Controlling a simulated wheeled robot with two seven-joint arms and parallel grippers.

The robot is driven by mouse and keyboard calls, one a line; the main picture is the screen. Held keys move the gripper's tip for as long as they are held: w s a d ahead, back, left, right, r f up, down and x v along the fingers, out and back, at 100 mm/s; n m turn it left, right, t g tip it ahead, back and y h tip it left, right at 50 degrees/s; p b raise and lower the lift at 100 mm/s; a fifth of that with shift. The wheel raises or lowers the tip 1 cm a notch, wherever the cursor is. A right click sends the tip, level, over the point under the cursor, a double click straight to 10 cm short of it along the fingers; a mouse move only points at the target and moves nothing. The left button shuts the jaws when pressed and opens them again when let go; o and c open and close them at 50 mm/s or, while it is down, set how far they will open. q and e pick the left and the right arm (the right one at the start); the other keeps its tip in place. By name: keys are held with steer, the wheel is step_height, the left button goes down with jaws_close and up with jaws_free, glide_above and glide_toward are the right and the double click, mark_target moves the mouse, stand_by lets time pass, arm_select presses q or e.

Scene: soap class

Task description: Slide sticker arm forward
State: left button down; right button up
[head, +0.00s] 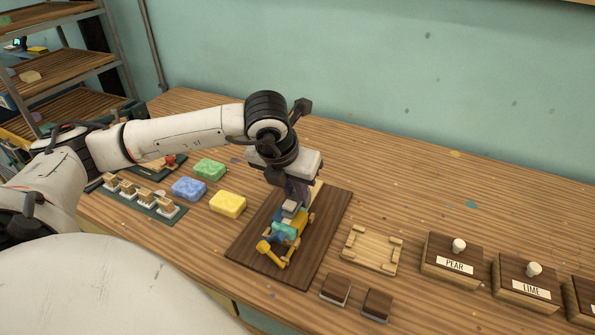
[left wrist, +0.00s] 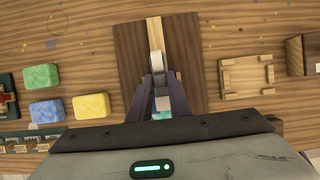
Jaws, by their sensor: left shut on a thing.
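The sticker arm device stands on a dark wooden board (head: 328,225) in the middle of the table. It has a teal and blue body (head: 288,228) and a yellow lever (head: 271,255) pointing toward the front. My left gripper (head: 292,205) points down over the device and is shut on part of the sticker arm; the fingers hide the exact grip. In the left wrist view the gripper fingers (left wrist: 159,88) close at a pale wooden strip (left wrist: 154,32) that runs away over the dark board. Teal shows between the fingers. My right gripper is not in view.
Green (head: 209,169), blue (head: 189,188) and yellow (head: 228,204) soaps lie left of the board. A stamp rack (head: 140,200) stands further left. Right are an empty wooden frame (head: 371,250), two dark blocks (head: 336,290) and labelled boxes, including PEAR (head: 453,260). The table behind is clear.

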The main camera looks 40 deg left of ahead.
arm_select(q)
steer(key=c, duration=1.6)
jaws_free()
steer(key=shift+s, duration=0.35)
steer(key=shift+c, duration=0.2)
steer(key=shift+w, duration=0.1)
steer(key=v, duration=1)
steer(key=shift+r+b, duration=0.15)
steer(key=shift+b, duration=0.15)
